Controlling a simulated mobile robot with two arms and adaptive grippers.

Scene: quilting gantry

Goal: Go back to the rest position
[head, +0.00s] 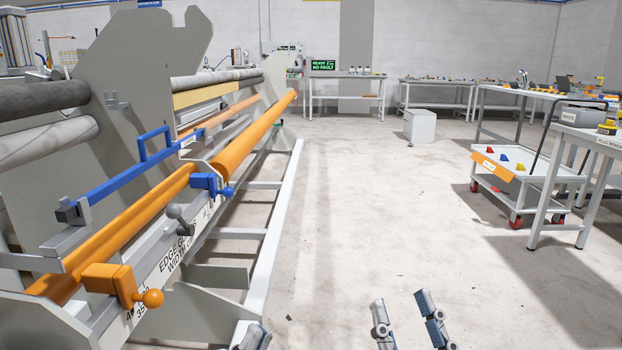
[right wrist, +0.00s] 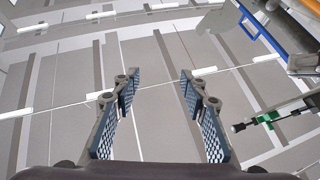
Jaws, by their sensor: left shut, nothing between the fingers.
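My left gripper (head: 254,337) just shows at the bottom edge of the head view, beside the foot of the gantry. It is shut and empty, and most of it is cut off. My right gripper (head: 403,308) is at the bottom, right of centre, over bare floor. Its two fingers stand apart with nothing between them, as the right wrist view (right wrist: 158,85) also shows. The quilting gantry (head: 152,70) fills the left side, with a blue clamp block (head: 205,183) and an orange clamp block (head: 108,278) on its orange tube. Neither gripper touches them.
A white cart (head: 497,178) with coloured pieces and a workbench (head: 590,135) stand at right. A grey cabinet (head: 420,126) stands further back. A green screen (head: 323,64) hangs by the back wall.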

